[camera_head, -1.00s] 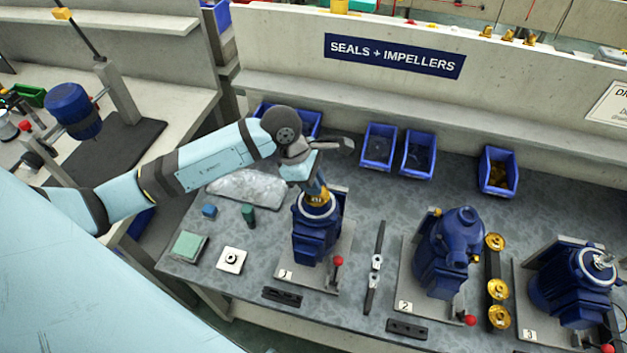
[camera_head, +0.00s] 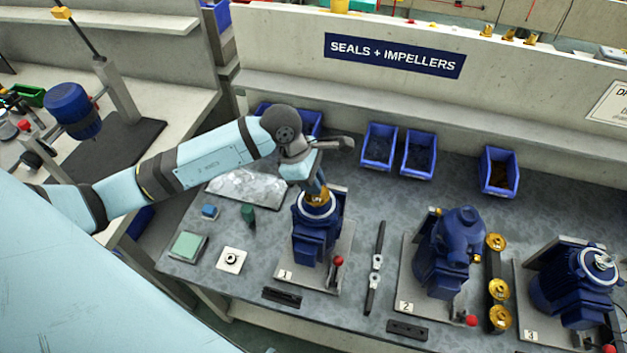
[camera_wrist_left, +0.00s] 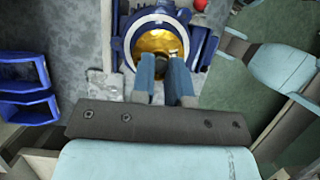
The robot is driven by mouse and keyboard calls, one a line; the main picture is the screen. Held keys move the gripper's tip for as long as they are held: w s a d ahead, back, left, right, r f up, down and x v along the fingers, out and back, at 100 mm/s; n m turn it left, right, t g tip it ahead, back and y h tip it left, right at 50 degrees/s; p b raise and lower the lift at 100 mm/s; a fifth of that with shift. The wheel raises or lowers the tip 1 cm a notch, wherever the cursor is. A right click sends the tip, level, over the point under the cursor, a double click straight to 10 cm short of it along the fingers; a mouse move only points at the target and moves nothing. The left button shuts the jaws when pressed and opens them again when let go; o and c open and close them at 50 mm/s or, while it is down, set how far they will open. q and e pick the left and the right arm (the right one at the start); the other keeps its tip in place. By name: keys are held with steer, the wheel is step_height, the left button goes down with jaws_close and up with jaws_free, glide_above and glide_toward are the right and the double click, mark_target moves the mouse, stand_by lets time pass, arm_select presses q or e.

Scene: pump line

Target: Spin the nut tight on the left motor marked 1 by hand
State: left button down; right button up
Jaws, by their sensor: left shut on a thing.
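The left motor marked 1 (camera_head: 314,240) is blue and stands on a grey plate at the left of the bench. A brass impeller (camera_head: 317,198) sits on its top; in the left wrist view the brass (camera_wrist_left: 152,42) lies inside the blue ring. My left gripper (camera_head: 319,185) comes down over the motor from above. Its two fingers (camera_wrist_left: 164,68) are shut at the centre of the brass, on what seems to be the nut, which is mostly hidden between the fingertips. My right gripper shows in neither view.
The motor marked 2 (camera_head: 450,250) and the motor marked 3 (camera_head: 575,287) stand to the right. A two-ended wrench (camera_head: 375,268) lies between motors 1 and 2. Blue bins (camera_head: 378,147) line the back. A red-knobbed lever (camera_head: 338,261) stands beside motor 1.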

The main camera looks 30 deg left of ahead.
arm_select(q)
steer(key=shift+f, duration=0.2)
stand_by(0.3)
jaws_free()
stand_by(0.6)
steer(key=shift+r, duration=0.15)
steer(key=shift+r+p, duration=0.8)
steer(key=shift+r, duration=1.15)
steer(key=shift+r+p, duration=0.9)
steer(key=shift+r, duration=1.55)
